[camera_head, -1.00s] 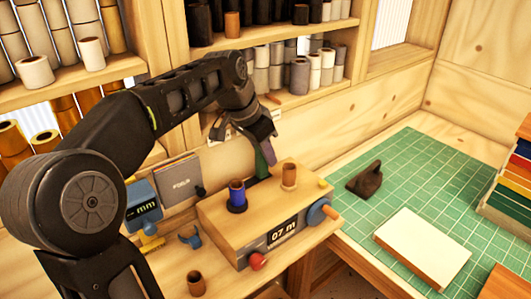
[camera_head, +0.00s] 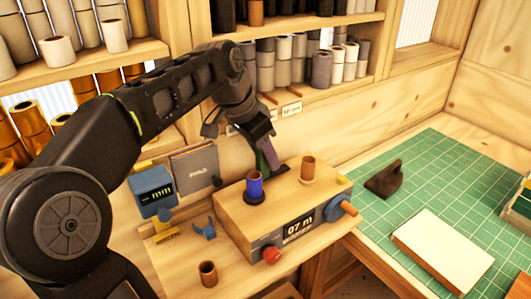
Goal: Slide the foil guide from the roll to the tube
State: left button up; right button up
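A wooden winding box (camera_head: 300,228) with a "07 m" display stands on the bench. A blue foil roll (camera_head: 254,188) stands upright on a dark round base at its left. A bare brown tube (camera_head: 308,168) stands upright at its right. My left gripper (camera_head: 268,158) points down behind the box, between roll and tube in the picture. A green and a purple piece show at its tip. I cannot tell whether they are its fingers, or whether anything is held. I cannot make out the foil guide for certain. My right gripper is out of view.
A red knob (camera_head: 271,255) and a blue crank (camera_head: 341,206) project from the box. A blue measuring device (camera_head: 152,192) and a loose brown tube (camera_head: 208,273) are at left. A dark tool (camera_head: 385,179) and a pale block (camera_head: 443,250) lie on the green mat (camera_head: 440,165).

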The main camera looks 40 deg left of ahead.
pick_arm(q)
jog(key=shift+s+r, duration=0.15)
jog(key=shift+r, duration=0.45)
jog(key=p+v, duration=0.1)
jog(key=v, duration=0.5)
jog(key=shift+r, duration=0.15)
jog(key=shift+s+a, duration=0.1)
jog(key=shift+s, duration=0.05)
